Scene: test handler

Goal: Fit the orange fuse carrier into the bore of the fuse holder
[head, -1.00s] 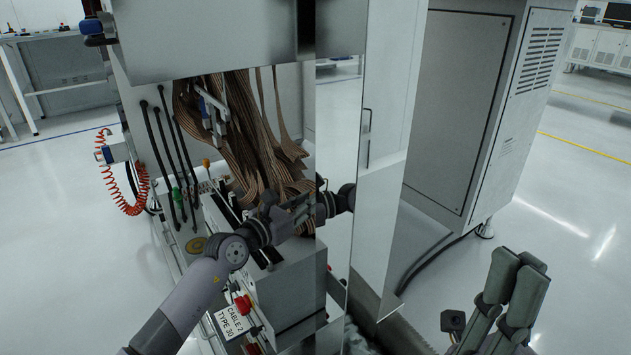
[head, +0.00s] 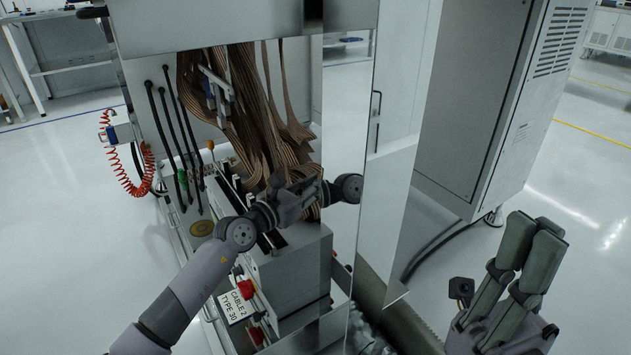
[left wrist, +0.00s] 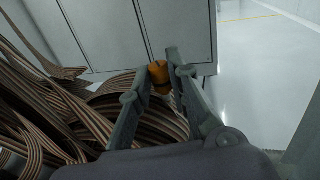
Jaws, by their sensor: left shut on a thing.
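The orange fuse carrier (left wrist: 160,76) shows small in the left wrist view, between the fingertips of my left gripper (left wrist: 164,74). My left gripper is shut on it. In the head view my left gripper (head: 303,193) is in front of the brown ribbon cables at the open machine bay; the carrier cannot be made out there. My right gripper (head: 534,228) is at the lower right, over the floor, with its fingers pointing up and close side by side. Whether they touch is unclear. I cannot pick out the fuse holder or its bore in either view.
Brown ribbon cables (head: 250,120) hang in the bay and lie close below my left gripper. A shiny metal panel (head: 390,200) stands right of the bay. A grey cabinet (head: 480,100) is behind it. A "CABLE 2 TYPE 30" label (head: 236,304) is below. Floor is clear at right.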

